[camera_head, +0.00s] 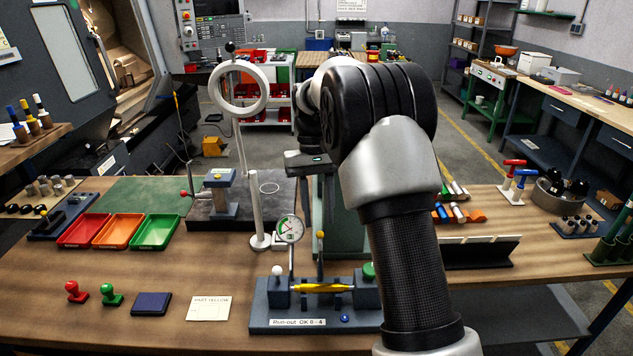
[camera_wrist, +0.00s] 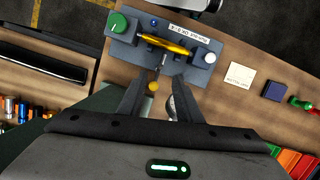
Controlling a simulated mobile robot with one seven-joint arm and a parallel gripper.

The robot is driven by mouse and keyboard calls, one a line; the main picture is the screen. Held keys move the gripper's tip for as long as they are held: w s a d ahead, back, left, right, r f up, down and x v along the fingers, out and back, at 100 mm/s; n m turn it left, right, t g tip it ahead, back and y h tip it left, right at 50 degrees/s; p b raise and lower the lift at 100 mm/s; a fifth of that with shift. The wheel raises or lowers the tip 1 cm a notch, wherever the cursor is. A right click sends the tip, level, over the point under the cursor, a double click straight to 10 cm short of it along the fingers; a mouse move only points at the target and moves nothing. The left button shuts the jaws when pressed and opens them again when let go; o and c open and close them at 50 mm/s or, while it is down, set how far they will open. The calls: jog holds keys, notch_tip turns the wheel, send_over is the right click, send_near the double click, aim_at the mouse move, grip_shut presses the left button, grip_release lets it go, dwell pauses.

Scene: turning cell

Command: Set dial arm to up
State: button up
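The run-out fixture (camera_head: 262,314) is a blue-grey block with a yellow shaft (camera_head: 322,288) lying across it; it also shows in the wrist view (camera_wrist: 118,52). A round dial gauge (camera_head: 290,229) stands upright on a thin stem at its back. Beside it, a thin rod with a yellow ball knob (camera_head: 320,236) also points up; I cannot tell whether the two are joined. In the wrist view my gripper (camera_wrist: 157,76) is open above the fixture's back side. The yellow knob (camera_wrist: 153,87) lies between its fingers in the picture, with no visible grip. The gauge is partly hidden by the right finger.
A green knob (camera_head: 369,271) and a white knob (camera_head: 277,271) top the fixture's ends. Stamps, a blue pad (camera_head: 151,304) and coloured trays (camera_head: 120,231) lie left. A dark rack (camera_head: 480,252) stands right.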

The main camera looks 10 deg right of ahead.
jog(key=v, duration=0.8)
jog(key=shift+r+p, duration=0.15)
jog(key=shift+p, duration=0.15)
jog(key=s+r+t, duration=0.4)
jog(key=s+r, duration=0.6)
jog(key=s, duration=0.4)
jog(key=s+f+t, duration=0.2)
jog(key=s+f, duration=0.1)
jog(key=s, duration=0.5)
jog(key=s+f+t, duration=0.2)
jog(key=s+f, duration=0.1)
jog(key=s, duration=0.5)
jog(key=shift+s, duration=0.25)
